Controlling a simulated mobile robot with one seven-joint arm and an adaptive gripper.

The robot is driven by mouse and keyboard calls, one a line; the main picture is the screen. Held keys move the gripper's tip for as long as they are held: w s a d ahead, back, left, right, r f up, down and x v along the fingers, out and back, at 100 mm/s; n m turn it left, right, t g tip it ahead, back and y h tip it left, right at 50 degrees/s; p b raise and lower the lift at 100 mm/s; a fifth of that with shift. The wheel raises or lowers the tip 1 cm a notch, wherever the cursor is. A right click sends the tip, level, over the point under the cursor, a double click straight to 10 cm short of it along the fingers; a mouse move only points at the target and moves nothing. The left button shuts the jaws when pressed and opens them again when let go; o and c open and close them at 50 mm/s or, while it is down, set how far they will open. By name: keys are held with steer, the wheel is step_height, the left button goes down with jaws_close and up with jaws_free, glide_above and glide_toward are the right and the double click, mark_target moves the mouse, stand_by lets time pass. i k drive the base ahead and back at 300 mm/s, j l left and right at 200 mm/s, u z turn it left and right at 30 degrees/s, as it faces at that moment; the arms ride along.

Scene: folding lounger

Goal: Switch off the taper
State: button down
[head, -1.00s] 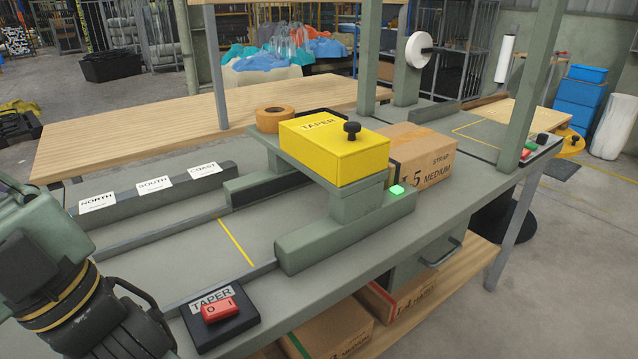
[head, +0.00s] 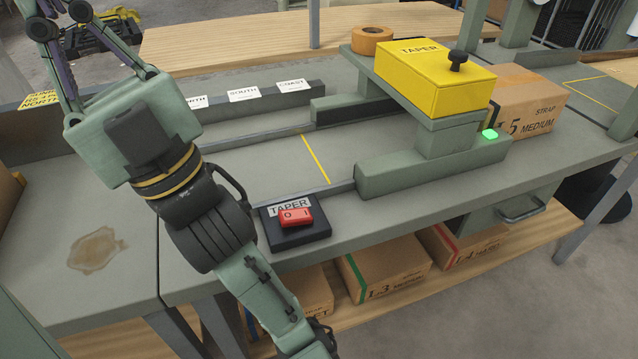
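The taper is a yellow box labelled TAPER (head: 436,78) with a black knob, mounted on a green frame over the conveyor bench. A green lamp (head: 489,134) on its frame is lit. Its switch is a red rocker marked O and I (head: 296,217) on a black base labelled TAPER (head: 300,237), at the bench's front edge. My gripper (head: 60,14) is at the upper left, well away from the switch and touching nothing visible. Its fingertips run off the top edge, so whether it is open or shut is unclear.
A cardboard box marked MEDIUM (head: 530,100) stands beyond the taper. Cards reading NORTH, SOUTH and COAST lie on a rail (head: 260,100) behind. More boxes (head: 385,268) sit on the shelf below. A brown stain (head: 96,250) marks the left bench top. The bench around the switch is clear.

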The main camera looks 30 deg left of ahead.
mark_target(295, 217)
steer(key=k+l, duration=0.35)
steer(key=l, duration=0.15)
steer(key=k+l, duration=0.35)
steer(key=l, duration=0.1)
